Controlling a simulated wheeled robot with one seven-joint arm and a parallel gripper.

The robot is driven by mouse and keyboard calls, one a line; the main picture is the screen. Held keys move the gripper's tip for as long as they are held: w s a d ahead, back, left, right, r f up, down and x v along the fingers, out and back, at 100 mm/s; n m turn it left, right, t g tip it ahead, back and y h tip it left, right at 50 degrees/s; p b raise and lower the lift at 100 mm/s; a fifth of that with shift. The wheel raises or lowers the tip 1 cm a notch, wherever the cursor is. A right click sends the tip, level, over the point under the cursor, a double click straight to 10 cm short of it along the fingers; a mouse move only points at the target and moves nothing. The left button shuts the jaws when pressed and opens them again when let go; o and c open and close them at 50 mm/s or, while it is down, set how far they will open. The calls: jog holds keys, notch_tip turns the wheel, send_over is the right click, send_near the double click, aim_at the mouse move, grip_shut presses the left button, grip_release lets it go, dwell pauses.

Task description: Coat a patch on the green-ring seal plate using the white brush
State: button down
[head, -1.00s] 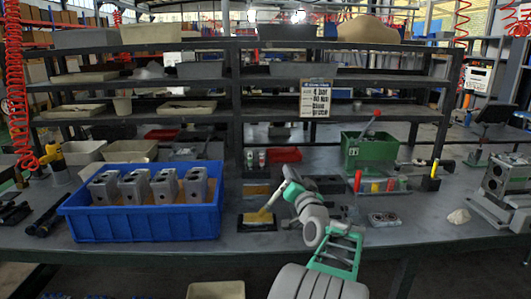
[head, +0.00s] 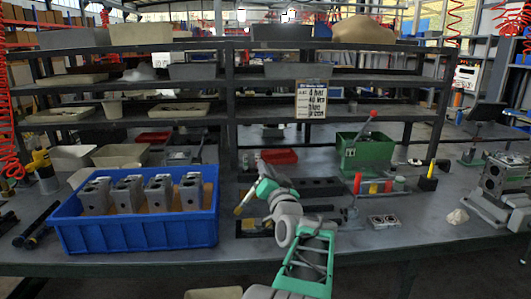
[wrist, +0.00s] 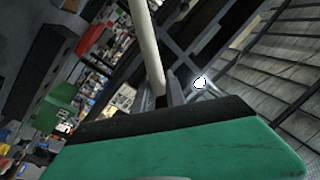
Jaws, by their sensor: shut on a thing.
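My gripper (head: 254,194) is shut on the brush, left of centre in the head view. The brush's pale round handle (wrist: 147,45) rises from between the jaws in the wrist view. In the head view the brush (head: 241,208) shows as a short yellowish-brown end pointing down and left. It appears just above a dark flat tray (head: 248,232), partly hidden by my arm; contact cannot be told. A small grey plate with two round openings (head: 384,221) lies to the right on the bench. Its ring colour is too small to tell, so I cannot confirm the green-ring seal plate.
A blue crate (head: 140,233) with several grey valve blocks stands on the left. A green box (head: 365,150), coloured cylinders (head: 375,188) and a grey machined fixture (head: 497,188) are to the right. Shelves (head: 230,100) rise behind. The front right bench is mostly clear.

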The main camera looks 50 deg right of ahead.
jog(key=shift+w+r+p, duration=0.1)
jog(key=shift+r+p, duration=1.05)
jog(key=shift+r, duration=1.45)
